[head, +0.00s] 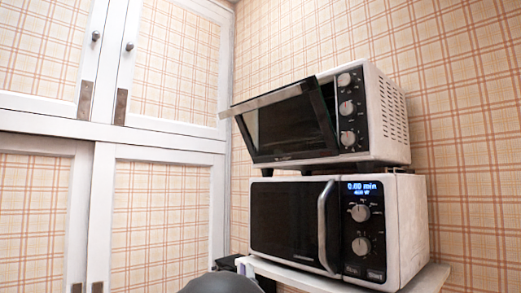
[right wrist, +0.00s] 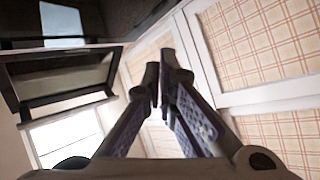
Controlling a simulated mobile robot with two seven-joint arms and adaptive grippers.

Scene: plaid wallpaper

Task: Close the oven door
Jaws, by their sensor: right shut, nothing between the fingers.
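The oven (head: 391,110) is the white and black toaster oven on top of the microwave. Its dark glass door (head: 290,125) is partly open, with the top edge and its pale handle bar (head: 270,98) leaning out from the body. In the right wrist view, a dark-framed panel that looks like this door (right wrist: 62,80) is at the upper left. My right gripper (right wrist: 163,72) is shut and empty, fingertips close together, apart from that panel. My left gripper is not in view.
The microwave (head: 288,217) stands under the oven, its door shut and its curved handle (head: 325,226) sticking out. Both stand on a white shelf (head: 310,281). White-framed cabinets (head: 160,150) fill the left side. The space before the oven door looks clear.

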